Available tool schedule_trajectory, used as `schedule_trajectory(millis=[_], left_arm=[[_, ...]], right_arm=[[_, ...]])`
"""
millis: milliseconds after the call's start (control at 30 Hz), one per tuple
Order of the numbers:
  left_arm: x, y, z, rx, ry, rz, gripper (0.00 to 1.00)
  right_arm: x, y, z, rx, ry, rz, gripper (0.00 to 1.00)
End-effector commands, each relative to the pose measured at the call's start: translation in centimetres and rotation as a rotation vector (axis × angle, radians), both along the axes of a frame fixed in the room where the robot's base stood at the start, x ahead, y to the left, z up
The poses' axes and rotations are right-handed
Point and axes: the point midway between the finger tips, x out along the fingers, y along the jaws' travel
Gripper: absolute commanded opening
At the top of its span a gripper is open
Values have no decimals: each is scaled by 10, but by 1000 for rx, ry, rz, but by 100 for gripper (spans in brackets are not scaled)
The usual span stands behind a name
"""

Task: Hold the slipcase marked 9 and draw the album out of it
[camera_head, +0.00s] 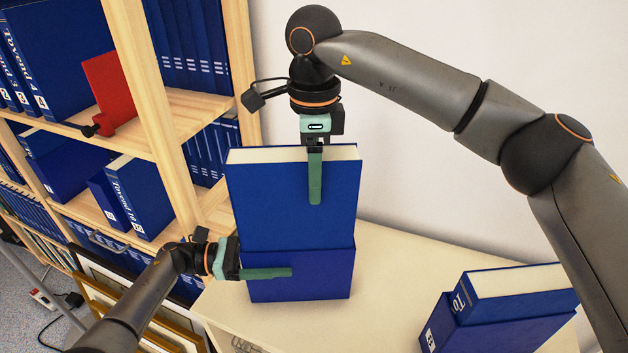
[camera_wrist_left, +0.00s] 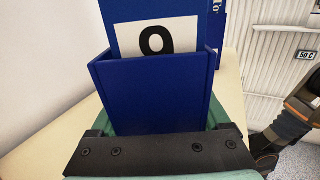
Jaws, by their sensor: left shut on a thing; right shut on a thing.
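The blue slipcase (camera_head: 325,284) stands upright on the pale cabinet top (camera_head: 380,265), its mouth facing up. The blue album (camera_head: 295,205) stands upright in it, with a large part above the rim and its lower end hidden inside. In the left wrist view a white label with a black 9 (camera_wrist_left: 157,38) is on the album's narrow side, its bottom edge cut off by the rim of the slipcase (camera_wrist_left: 155,90). My left gripper (camera_head: 280,273) is shut across the slipcase from the left. My right gripper (camera_head: 315,195) is shut on the album's top edge from above.
Another blue slipcase (camera_head: 510,330) with a volume in it (camera_head: 520,292) sits at the cabinet's right. A wooden shelf (camera_head: 155,100) with blue volumes and a red bookend (camera_head: 108,90) is at left. Framed prints (camera_head: 135,315) lean below. A white wall (camera_head: 430,170) is behind.

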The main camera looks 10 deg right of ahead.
Motion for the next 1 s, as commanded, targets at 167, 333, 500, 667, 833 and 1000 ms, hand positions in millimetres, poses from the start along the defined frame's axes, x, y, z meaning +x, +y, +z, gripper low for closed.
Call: schedule_trajectory(millis=[167, 333, 500, 667, 833, 1000], left_arm=[[0, 0, -2, 3, 3, 1, 0], [0, 0, -2, 3, 3, 1, 0], [0, 0, -2, 2, 4, 1, 0], [-1, 0, -2, 3, 4, 1, 0], [-1, 0, -2, 2, 4, 0, 0], [-1, 0, -2, 3, 4, 0, 0]], right_arm=[[0, 1, 13, 4, -4, 0, 0], [0, 1, 22, 5, -4, 0, 0], [0, 0, 31, 4, -3, 1, 0], [0, 1, 40, 4, -3, 1, 0], [0, 0, 49, 3, -4, 0, 0], [0, 0, 58, 3, -4, 0, 0]])
